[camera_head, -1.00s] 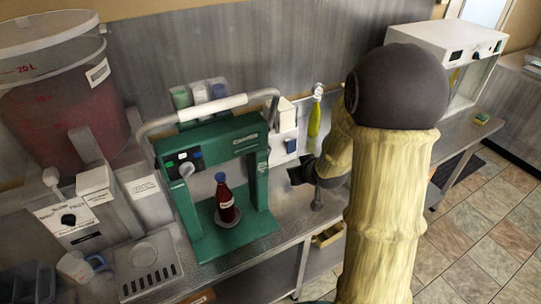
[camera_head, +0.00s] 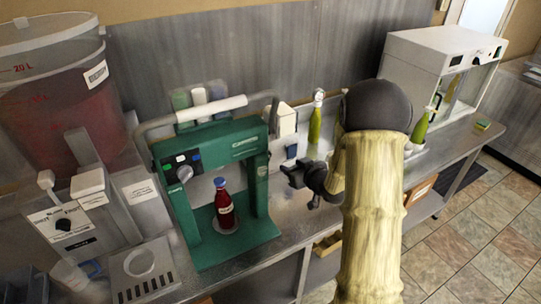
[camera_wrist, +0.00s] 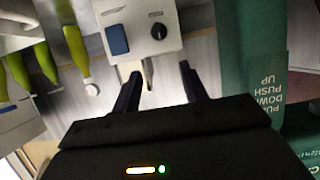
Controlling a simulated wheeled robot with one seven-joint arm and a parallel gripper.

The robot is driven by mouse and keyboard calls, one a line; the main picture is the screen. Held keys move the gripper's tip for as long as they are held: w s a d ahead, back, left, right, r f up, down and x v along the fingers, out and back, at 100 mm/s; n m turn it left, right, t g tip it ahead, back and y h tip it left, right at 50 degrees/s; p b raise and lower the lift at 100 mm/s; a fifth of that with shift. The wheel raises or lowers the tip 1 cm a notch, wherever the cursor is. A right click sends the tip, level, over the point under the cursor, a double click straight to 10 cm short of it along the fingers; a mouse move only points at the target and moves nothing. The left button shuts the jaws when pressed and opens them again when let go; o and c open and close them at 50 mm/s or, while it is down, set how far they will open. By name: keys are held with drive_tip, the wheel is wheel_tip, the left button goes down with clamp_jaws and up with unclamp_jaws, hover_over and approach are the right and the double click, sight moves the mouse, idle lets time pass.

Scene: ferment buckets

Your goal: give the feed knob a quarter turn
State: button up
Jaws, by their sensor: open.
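A black knob (camera_wrist: 158,31) sits on a white box (camera_wrist: 180,12) beside a blue square in the wrist view. In the head view the white box (camera_head: 287,121) stands just right of the green press, its knob not made out. Other knobs show in the head view: a grey knob (camera_head: 185,174) on the green press and a black knob (camera_head: 64,225) on the panel at left. I cannot read which is the feed knob. My gripper (camera_wrist: 160,88) is open and empty, its fingers either side of a gap below the white box. In the head view my gripper (camera_head: 303,186) is right of the press.
The green press (camera_head: 235,252) holds a red bottle (camera_head: 226,208). A large bucket (camera_head: 60,110) of red liquid stands at left. A green bottle (camera_head: 315,125) stands behind my gripper. A white cabinet (camera_head: 425,65) is at right. Some bare counter lies around my gripper.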

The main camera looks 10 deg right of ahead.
drive_tip(key=p+x, duration=0.4)
drive_tip(key=x, duration=1.2)
drive_tip(key=shift+f, duration=0.15)
drive_tip(key=c, duration=0.8)
drive_tip(key=shift+o, duration=0.2)
drive_tip(key=shift+f, duration=0.1)
